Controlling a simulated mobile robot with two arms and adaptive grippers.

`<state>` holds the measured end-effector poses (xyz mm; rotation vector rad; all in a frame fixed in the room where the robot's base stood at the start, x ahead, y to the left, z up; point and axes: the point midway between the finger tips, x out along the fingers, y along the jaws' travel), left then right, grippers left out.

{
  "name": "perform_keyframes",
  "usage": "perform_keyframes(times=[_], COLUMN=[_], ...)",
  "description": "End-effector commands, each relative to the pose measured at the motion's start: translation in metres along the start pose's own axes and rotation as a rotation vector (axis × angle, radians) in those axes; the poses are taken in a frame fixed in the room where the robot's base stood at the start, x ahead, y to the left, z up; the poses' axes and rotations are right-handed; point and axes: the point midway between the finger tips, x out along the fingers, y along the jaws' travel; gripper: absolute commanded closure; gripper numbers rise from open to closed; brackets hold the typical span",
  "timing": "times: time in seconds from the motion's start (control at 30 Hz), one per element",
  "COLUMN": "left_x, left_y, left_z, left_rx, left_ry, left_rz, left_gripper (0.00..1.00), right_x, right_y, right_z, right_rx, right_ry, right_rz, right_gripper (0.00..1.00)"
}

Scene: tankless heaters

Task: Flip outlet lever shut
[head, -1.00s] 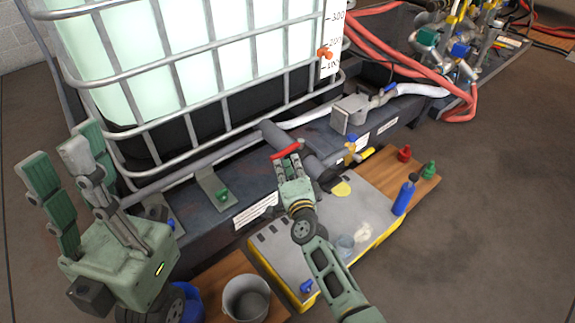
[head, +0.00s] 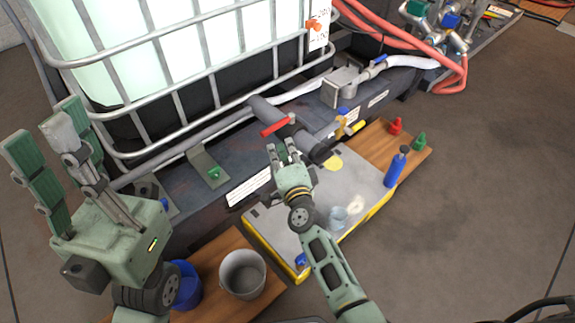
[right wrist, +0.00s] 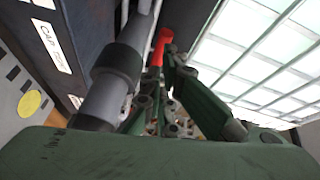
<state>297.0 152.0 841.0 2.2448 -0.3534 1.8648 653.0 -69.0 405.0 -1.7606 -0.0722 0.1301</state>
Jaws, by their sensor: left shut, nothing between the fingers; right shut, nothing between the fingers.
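The red outlet lever (head: 277,127) sits on the grey outlet pipe (head: 305,139) below the caged tank. In the head view the lever lies crosswise to the pipe. My right gripper (head: 284,151) is just in front of and below the lever, shut and empty, with a small gap between them in the head view. In the right wrist view the red lever (right wrist: 157,45) shows just beyond the fingertips, and the grey pipe (right wrist: 110,80) runs to their left. My left gripper (head: 48,140) is shut and empty at the far left, away from the lever.
The caged tank (head: 185,95) stands behind. A grey tray (head: 290,215), bucket (head: 242,274) and blue bottle (head: 396,168) are in front. Red hoses (head: 400,50) run at the back right. Floor at the right is clear.

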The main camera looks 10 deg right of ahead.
Motion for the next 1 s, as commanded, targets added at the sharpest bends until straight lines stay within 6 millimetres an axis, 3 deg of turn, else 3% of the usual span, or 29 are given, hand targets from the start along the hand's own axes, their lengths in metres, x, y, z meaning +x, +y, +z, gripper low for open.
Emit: perform_keyframes(times=[0.2, 0.4, 1.0], left_x=[0.000, 0.000, 0.000], left_y=[0.000, 0.000, 0.000], left_z=[0.000, 0.000, 0.000], left_rx=[0.000, 0.000, 0.000], left_ry=[0.001, 0.001, 0.001], left_rz=[0.000, 0.001, 0.001], left_gripper=[1.00, 1.00, 1.00], right_x=[-0.045, -0.070, -0.079], right_y=[0.001, 0.001, 0.000], right_z=[0.001, 0.000, 0.000], right_rx=[0.000, -0.002, -0.001], right_ry=[-0.001, 0.000, -0.001], right_rz=[0.003, 0.001, 0.000], right_gripper=[1.00, 1.00, 1.00])
